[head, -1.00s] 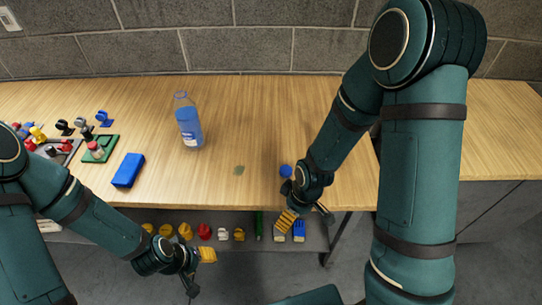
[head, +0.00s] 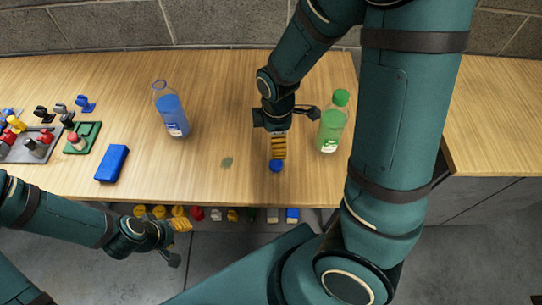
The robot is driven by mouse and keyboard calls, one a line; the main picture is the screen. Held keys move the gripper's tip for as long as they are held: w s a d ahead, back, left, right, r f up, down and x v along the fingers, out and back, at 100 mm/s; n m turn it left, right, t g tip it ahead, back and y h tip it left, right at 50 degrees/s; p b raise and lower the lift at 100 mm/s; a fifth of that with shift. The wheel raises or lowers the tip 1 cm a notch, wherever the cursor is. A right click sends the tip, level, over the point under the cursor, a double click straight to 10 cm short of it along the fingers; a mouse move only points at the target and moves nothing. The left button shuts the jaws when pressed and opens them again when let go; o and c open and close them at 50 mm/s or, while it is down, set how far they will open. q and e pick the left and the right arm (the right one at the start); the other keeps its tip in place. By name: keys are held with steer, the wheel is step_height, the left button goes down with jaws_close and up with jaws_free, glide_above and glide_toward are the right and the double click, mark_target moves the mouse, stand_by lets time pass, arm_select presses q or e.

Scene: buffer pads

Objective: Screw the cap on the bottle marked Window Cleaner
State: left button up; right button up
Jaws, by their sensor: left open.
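A blue bottle (head: 173,118) with a white label stands upright and uncapped on the table; its label is too small to read. A green bottle (head: 331,130) with a green cap stands to the right of my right gripper. A small blue cap (head: 276,166) is at the table's front part. My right gripper (head: 278,158) points down at the cap, its yellow striped finger right above or against it. Whether its jaws are closed on the cap cannot be told. My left gripper (head: 179,240) is open and empty, in front of the table edge, below the blue bottle.
A blue block (head: 112,163) lies left of the blue bottle. A green tray (head: 87,131) and a grey tray (head: 15,153) with small parts are at the far left. Several coloured items sit on a shelf under the table.

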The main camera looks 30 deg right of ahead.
stand_by(0.4)
steer(key=b, duration=0.3)
glide_above(276, 163)
step_height(276, 163, down, 9)
steer(key=shift+a+r, duration=0.1)
steer(key=shift+r, duration=0.1)
step_height(276, 163, down, 5)
steer(key=shift+f+b, duration=0.15)
steer(key=shift+b, duration=0.8)
steer(key=c, duration=0.8)
